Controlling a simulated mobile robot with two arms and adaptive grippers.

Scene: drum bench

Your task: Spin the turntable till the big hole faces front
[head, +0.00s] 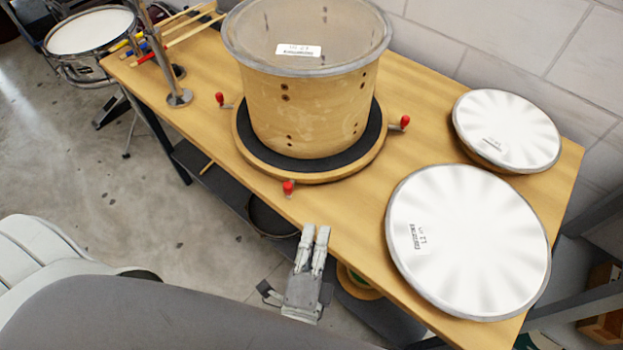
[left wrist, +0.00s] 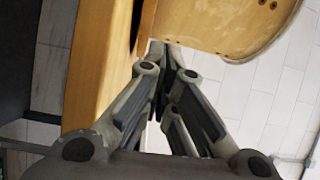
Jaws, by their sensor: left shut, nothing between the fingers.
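The turntable (head: 310,175) is a round wooden disc with a black top and red-knobbed handles. It stands on the wooden bench. A wooden drum shell (head: 310,115) with a clear head stands upright on it. Small dark holes show in pairs on the shell's near side; I cannot make out a bigger hole. Red knobs show at the front (head: 288,187), left (head: 220,98) and right (head: 404,121). My left gripper (head: 315,231) is shut and empty at the bench's front edge, apart from the front knob and right of it. The left wrist view shows its fingers (left wrist: 163,85) near the shell (left wrist: 220,22).
Two white drum heads (head: 468,243) (head: 507,130) lie on the bench at right. A metal stand (head: 178,95) and drumsticks (head: 190,25) are at left. A snare drum (head: 90,32) stands beyond the left end. A block wall runs behind. Bare bench lies before the turntable.

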